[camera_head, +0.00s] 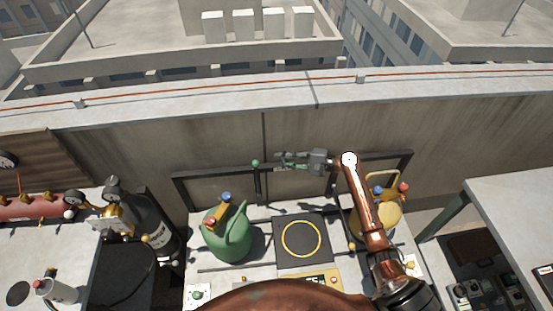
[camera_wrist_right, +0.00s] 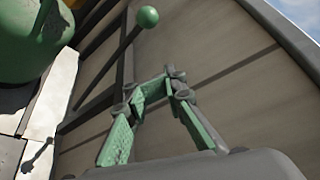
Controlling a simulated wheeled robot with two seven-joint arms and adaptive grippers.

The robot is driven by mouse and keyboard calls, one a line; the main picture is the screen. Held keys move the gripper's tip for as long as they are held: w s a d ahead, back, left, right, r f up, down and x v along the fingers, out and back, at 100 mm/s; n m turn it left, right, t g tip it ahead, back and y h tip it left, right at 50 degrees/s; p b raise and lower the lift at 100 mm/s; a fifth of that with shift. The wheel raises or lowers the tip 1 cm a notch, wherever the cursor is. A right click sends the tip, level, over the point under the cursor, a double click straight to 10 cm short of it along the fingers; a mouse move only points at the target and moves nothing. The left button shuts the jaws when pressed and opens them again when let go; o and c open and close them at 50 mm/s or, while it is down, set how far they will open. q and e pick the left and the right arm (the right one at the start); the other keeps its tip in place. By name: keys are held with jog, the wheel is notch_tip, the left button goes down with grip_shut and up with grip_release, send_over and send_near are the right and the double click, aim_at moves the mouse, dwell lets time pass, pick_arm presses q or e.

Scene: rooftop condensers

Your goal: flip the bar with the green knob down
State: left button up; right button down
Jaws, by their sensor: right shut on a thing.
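The green knob (camera_head: 255,163) tops a thin dark bar (camera_head: 258,190) that stands upright at the back of the bench, before the parapet wall. In the right wrist view the knob (camera_wrist_right: 148,16) and its bar (camera_wrist_right: 105,72) slant across the upper left, beyond my fingers. My right gripper (camera_head: 280,160) is just right of the knob, at about its height in the picture, with a visible gap between them. In the wrist view its green-padded fingers (camera_wrist_right: 163,82) close together in an arch. What they hold cannot be made out. My left gripper is not in view.
A green watering can-like vessel (camera_head: 228,235) stands front left of the bar. A black plate with a yellow ring (camera_head: 302,258) lies to its right. A yellow vessel (camera_head: 382,218) is beside my right arm. A dark frame (camera_head: 208,173) runs along the bench's back.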

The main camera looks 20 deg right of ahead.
jog(key=x, duration=0.9)
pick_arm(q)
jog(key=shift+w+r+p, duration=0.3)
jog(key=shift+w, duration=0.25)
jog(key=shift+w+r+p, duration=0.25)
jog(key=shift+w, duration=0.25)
pick_arm(e)
jog(key=shift+s+a+r, duration=0.15)
jog(key=shift+s+r, duration=0.15)
jog(key=shift+s, duration=0.35)
jog(key=shift+s+a+r, duration=0.2)
jog(key=shift+s+r, duration=0.1)
jog(key=shift+s, duration=0.4)
jog(key=shift+s+a+r, duration=0.15)
jog(key=shift+s+r, duration=0.15)
jog(key=shift+s, duration=0.35)
